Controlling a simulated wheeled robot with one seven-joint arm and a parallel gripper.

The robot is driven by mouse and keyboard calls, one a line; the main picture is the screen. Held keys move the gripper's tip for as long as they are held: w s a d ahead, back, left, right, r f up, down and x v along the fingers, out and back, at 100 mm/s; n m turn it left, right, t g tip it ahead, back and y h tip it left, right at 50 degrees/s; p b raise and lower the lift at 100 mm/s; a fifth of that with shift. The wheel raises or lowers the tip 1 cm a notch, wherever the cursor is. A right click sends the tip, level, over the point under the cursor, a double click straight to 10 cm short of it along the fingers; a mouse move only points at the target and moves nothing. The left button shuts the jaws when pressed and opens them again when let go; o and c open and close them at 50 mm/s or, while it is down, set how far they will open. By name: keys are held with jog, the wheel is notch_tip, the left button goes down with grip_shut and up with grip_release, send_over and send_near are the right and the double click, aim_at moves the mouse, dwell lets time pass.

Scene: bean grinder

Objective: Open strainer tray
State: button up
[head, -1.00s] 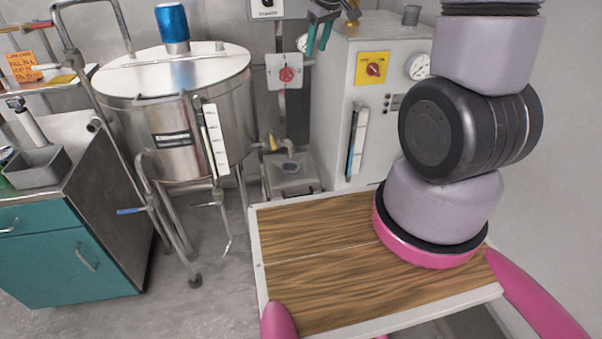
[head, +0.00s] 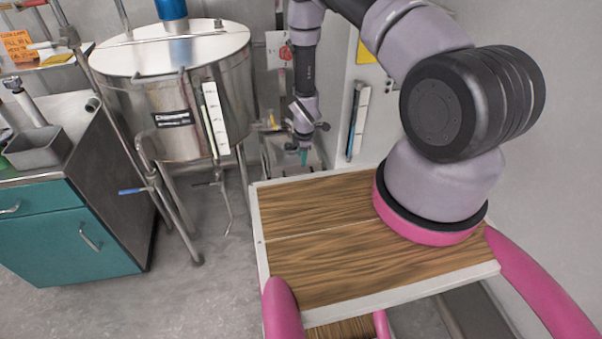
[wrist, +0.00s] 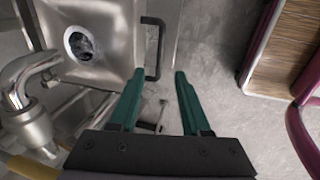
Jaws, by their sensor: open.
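The strainer tray is a square metal box with a round dark opening. It shows at the upper left of the wrist view (wrist: 110,28), and in the head view it is low behind the wooden top, partly hidden by my arm. A black bar handle (wrist: 161,45) stands out from its right side. My gripper (wrist: 160,74) is open, its two green fingers pointing toward the handle. The handle's near end lies close to the fingertips; I cannot tell whether they touch. In the head view my gripper (head: 303,155) hangs down in front of the tray area.
A metal spout (wrist: 28,75) sits left of the tray in the wrist view. A large steel tank (head: 185,100) stands left, and a grey cabinet is behind my arm. My own wooden top shows in front. Bare floor (wrist: 215,45) lies right of the handle.

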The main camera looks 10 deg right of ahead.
send_near(301, 172)
jog(key=s+f, duration=0.2)
jog(key=f, duration=0.1)
jog(key=a+f, duration=0.1)
jog(key=f, duration=0.1)
jog(key=shift+s, duration=0.4)
grip_shut()
dwell(1.0)
